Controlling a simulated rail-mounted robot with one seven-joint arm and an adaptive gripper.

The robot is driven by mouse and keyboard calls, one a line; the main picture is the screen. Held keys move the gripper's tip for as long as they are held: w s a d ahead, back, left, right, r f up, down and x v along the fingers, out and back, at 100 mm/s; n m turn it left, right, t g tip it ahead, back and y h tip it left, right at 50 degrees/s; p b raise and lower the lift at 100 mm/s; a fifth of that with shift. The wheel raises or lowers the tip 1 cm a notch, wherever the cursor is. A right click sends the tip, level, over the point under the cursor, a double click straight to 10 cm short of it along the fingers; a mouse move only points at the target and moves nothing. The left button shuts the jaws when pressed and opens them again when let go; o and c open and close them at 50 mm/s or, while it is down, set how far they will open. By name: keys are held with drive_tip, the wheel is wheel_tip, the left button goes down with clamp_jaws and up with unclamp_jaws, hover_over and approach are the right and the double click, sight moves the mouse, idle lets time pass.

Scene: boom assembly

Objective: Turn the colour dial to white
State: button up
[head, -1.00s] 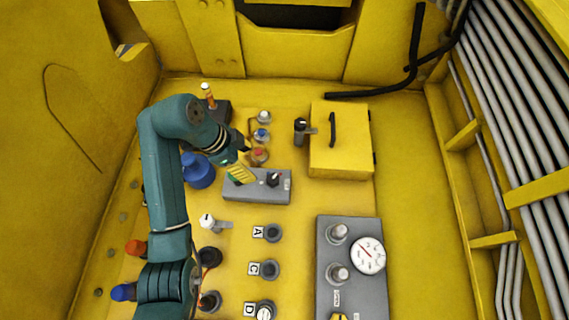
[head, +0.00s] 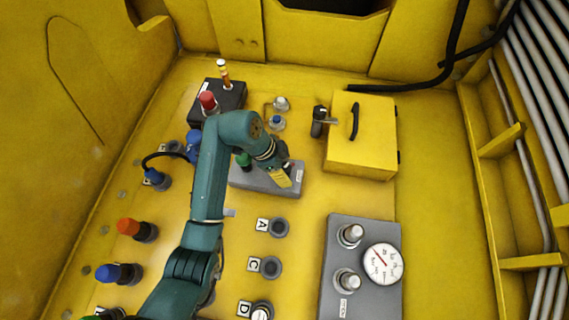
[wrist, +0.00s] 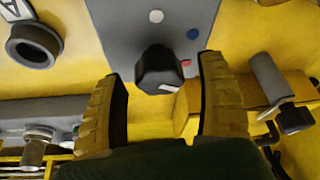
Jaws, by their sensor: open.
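The colour dial (wrist: 158,70) is a black faceted knob on a grey panel (wrist: 120,30) in the wrist view. A white dot (wrist: 155,16), a blue dot (wrist: 193,34) and a red dot (wrist: 186,62) lie around it. A short white mark shows on the knob's lower right edge, on the red dot's side. My gripper (wrist: 161,82) is open, with one yellow finger on each side of the knob; I cannot tell whether they touch it. In the head view, my gripper (head: 284,177) covers the dial at the right end of the grey box (head: 250,180).
A yellow box (head: 360,140) with a black handle stands right of my gripper, beside a black-and-grey lever (head: 320,120). A grey gauge panel (head: 345,235) is at lower right. Labelled round sockets (head: 277,228) lie nearer.

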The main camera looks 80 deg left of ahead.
drive_tip(key=c, duration=1.2)
